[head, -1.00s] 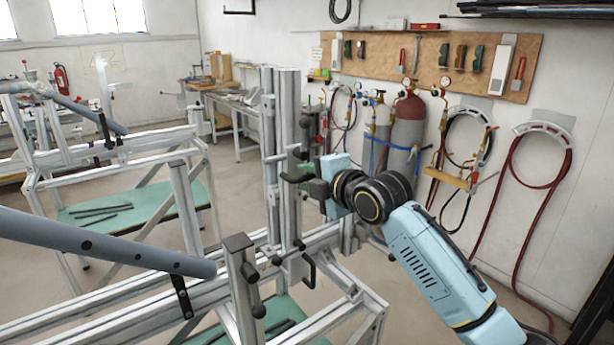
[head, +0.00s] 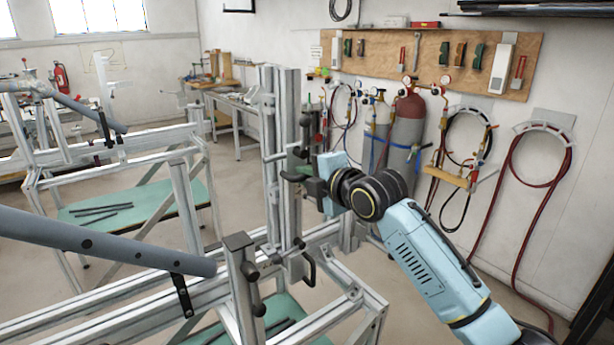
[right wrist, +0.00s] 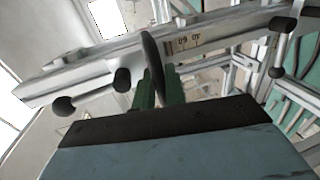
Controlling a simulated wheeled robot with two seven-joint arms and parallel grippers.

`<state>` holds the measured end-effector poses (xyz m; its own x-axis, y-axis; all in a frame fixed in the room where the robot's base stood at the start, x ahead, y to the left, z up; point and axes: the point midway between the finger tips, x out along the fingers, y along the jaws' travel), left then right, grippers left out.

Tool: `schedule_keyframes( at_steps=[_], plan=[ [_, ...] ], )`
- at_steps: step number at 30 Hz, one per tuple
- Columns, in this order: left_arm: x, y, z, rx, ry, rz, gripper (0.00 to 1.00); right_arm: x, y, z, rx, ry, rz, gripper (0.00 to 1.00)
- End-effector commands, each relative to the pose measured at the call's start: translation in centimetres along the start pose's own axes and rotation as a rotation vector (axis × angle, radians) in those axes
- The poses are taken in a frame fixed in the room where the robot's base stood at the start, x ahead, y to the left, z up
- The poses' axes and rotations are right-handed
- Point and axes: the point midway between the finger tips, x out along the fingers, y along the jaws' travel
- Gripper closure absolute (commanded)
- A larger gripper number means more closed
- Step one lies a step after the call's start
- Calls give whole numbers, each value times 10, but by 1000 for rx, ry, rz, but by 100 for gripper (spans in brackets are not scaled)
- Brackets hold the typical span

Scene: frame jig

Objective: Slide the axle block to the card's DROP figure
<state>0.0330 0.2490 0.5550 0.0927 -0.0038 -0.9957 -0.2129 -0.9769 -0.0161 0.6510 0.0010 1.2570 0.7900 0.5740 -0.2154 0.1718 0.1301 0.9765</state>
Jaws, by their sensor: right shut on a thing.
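My right gripper (head: 300,168) comes in from the right at the upright aluminium post (head: 270,180) of the near jig. In the right wrist view its green fingers (right wrist: 158,90) are shut on a dark, thin-edged part (right wrist: 151,58), which I take to be the axle block's grip. The axle block (head: 294,157) sits at the post, mostly hidden by the gripper. No card with a legible DROP figure shows. My left gripper is out of view.
A grey-blue tube (head: 100,245) crosses the near jig from the left. Dark clamp knobs (head: 250,270) stick out by the post's foot. A second jig (head: 110,160) stands behind at left. Gas cylinders (head: 405,130) and hoses line the right wall, with open floor before them.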

Motion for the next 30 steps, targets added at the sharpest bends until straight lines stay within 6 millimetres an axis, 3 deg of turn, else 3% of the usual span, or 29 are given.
schedule_keyframes(
  at_steps=[10, 20, 21, 25, 30],
  plan=[
    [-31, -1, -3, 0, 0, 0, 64, -10, 48, 1, -3, 0, 16, 100],
    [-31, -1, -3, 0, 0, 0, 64, -11, 52, 1, -2, -1, 20, 100],
    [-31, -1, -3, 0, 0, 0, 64, -11, 52, 2, -2, -1, 20, 86],
    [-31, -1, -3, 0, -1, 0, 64, -11, 51, 2, -1, -1, 17, 70],
    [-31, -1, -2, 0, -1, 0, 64, -10, 48, 1, -1, -1, 12, 70]
  ],
)
